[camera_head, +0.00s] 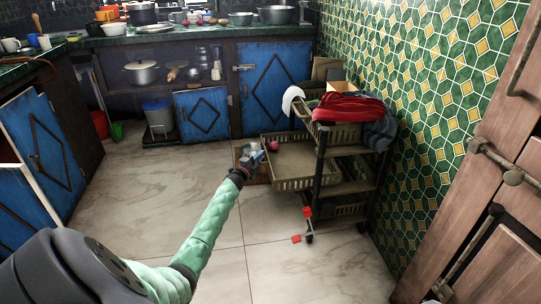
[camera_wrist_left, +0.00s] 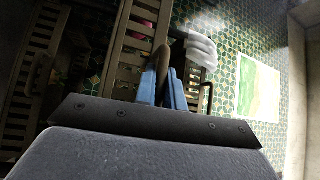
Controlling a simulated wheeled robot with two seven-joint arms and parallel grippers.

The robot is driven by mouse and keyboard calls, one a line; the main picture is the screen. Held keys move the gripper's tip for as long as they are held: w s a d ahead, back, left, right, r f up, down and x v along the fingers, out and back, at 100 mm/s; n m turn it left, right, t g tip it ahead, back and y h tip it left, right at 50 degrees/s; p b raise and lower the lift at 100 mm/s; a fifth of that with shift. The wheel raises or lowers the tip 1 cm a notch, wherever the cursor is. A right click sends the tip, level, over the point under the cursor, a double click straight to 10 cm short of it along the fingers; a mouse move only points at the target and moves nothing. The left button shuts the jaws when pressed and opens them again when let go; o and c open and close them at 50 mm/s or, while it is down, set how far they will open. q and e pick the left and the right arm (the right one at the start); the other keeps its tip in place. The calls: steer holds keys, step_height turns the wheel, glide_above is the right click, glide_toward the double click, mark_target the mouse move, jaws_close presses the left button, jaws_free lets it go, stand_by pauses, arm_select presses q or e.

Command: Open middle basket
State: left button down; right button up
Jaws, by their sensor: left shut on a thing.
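The middle basket (camera_head: 292,184) is a beige slatted tray in the dark trolley. It is pulled well out of the trolley to the left, and its inside shows from above. My left gripper (camera_head: 252,157) is at the basket's outer left end. In the left wrist view, the blue fingers (camera_wrist_left: 164,90) of my left gripper are closed around a brown curved handle (camera_wrist_left: 161,60) in front of the basket's slats. My right gripper is in neither view.
The trolley's top basket holds red and grey cloth (camera_head: 349,107). A round pink item (camera_head: 273,146) shows at the basket's far side. Blue cupboards (camera_head: 201,114) stand behind, a green tiled wall is right. The tiled floor (camera_head: 130,195) at left is clear.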

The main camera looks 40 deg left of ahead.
arm_select(q)
steer(key=shift+s+a, duration=0.4)
steer(key=shift+s, duration=0.1)
steer(key=c, duration=1.5)
jaws_free()
steer(key=shift+f, duration=0.1)
steer(key=shift+s+d+f+p, duration=0.15)
steer(key=shift+s+p, duration=0.15)
steer(key=shift+s, duration=1)
steer(key=shift+s+d+f+p, duration=0.1)
steer(key=shift+s+f+p, duration=0.2)
steer(key=shift+s, duration=0.95)
steer(key=shift+s+d+f+p, duration=0.1)
steer(key=shift+s+p, duration=0.25)
steer(key=shift+s, duration=0.95)
